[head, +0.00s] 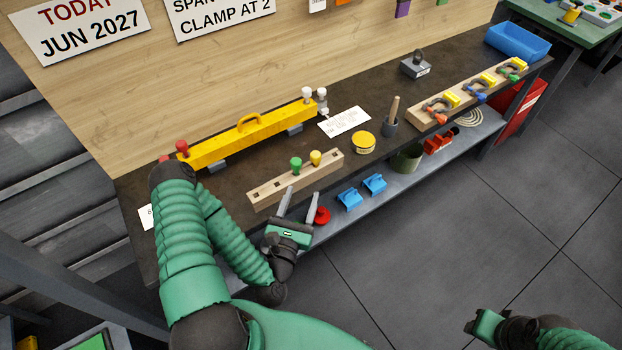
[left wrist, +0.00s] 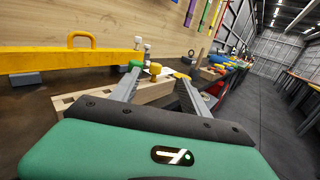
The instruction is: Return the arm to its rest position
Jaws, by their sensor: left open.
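My left gripper (head: 301,193) is open, with two grey fingers spread over the front edge of the dark bench. It also shows in the left wrist view (left wrist: 158,75), with nothing between its fingers. Its fingertips are near the wooden peg block (head: 262,196), which holds a green peg (head: 295,164) and a yellow peg (head: 316,158). I cannot tell whether they touch the block. My left arm reaches in over the bench's left end. My right gripper (head: 484,327) is partly in view at the bottom right, over the floor; its jaws are not clear.
A yellow beam with a handle (head: 247,135) lies behind the block. Blue parts (head: 349,199) sit on the lower shelf. A yellow tin (head: 363,142) and a clamp rack (head: 468,96) stand rightward. Floor at right is clear.

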